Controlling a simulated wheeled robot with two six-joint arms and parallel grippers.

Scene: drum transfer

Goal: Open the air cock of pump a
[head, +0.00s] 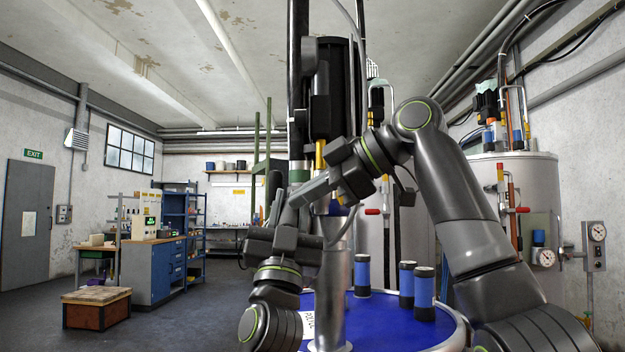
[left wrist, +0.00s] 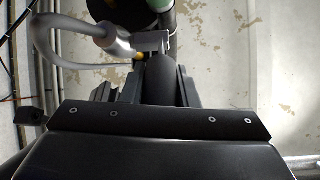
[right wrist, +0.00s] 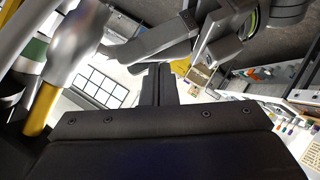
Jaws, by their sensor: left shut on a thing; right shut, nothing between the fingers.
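Pump A's dark body (head: 318,100), with a yellow part (head: 320,155) and a metal shaft (head: 332,265), stands over the blue drum top. My left gripper (left wrist: 147,88) points upward and is shut on a dark rounded piece (left wrist: 160,78). It may be the air cock's handle; I cannot tell. A silver pipe fitting (left wrist: 118,45) with a short bar sits just beyond it. In the head view my left gripper (head: 291,218) is left of the shaft, partly hidden. My right gripper (right wrist: 157,80) is shut and empty, beside the silver pipe (right wrist: 78,45) and yellow part (right wrist: 42,108).
Several blue-and-black cylinders (head: 407,285) stand on the blue drum top (head: 375,320). A tall grey tank (head: 530,190) with gauges beside it is at right. My two arms are close together in front of the pump. Open floor, a workbench (head: 153,265) and a brown box (head: 97,312) are at left.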

